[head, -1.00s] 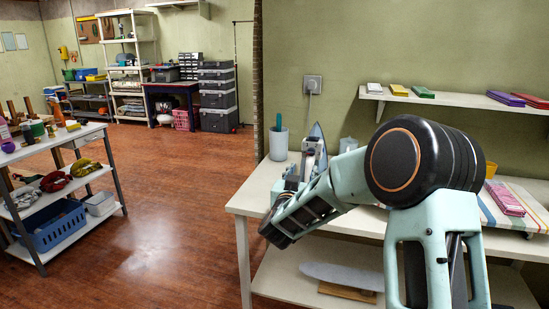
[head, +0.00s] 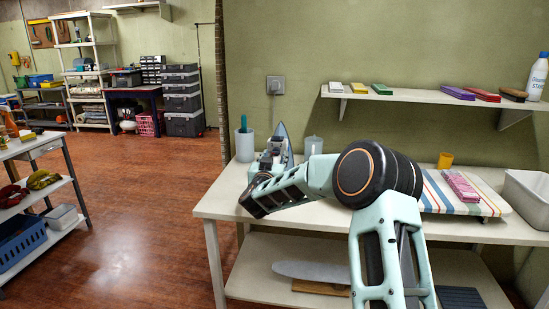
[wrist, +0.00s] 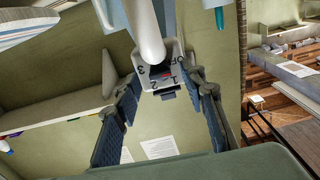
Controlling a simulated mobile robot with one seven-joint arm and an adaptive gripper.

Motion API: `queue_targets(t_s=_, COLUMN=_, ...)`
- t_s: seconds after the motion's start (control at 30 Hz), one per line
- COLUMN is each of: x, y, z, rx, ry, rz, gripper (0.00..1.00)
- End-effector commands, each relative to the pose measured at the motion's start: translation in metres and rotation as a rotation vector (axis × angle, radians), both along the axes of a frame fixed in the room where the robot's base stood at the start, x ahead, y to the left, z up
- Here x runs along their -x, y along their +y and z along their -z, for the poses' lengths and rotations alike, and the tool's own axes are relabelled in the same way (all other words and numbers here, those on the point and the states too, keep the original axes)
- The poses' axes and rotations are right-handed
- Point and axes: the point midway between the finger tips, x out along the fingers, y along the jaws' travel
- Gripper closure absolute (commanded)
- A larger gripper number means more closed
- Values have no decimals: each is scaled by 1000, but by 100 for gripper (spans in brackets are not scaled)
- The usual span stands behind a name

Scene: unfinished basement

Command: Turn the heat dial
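The iron (head: 283,134) stands upright with its tip up at the back left of the table, partly hidden by my gripper (head: 270,152). In the wrist view, its white handle (wrist: 145,32) comes down from the top. The heat dial (wrist: 160,72) sits in the light end below the handle, with a dark recess, a small red mark, and "OFF", "1", "2" and "3" around it. My gripper (wrist: 165,92) is open, one blue-padded finger on each side of the dial end. I see no clear contact between the fingers and the dial.
A cup with a teal tool (head: 244,146) stands left of the iron, and a grey canister (head: 313,146) stands right. A shelf (head: 430,96) hangs above. A striped board with a pink cloth (head: 461,187) lies at the right. Open floor (head: 140,200) lies left.

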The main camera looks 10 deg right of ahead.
Motion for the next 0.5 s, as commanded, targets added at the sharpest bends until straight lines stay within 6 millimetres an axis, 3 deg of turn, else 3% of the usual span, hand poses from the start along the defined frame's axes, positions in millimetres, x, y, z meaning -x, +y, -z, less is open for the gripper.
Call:
queue_targets(t_s=0.37, x=-5, y=-2, z=0, rx=1, ry=0, rz=0, gripper=62)
queue_targets(t_s=0.5, x=-5, y=-2, z=0, rx=0, ry=0, rz=0, gripper=74)
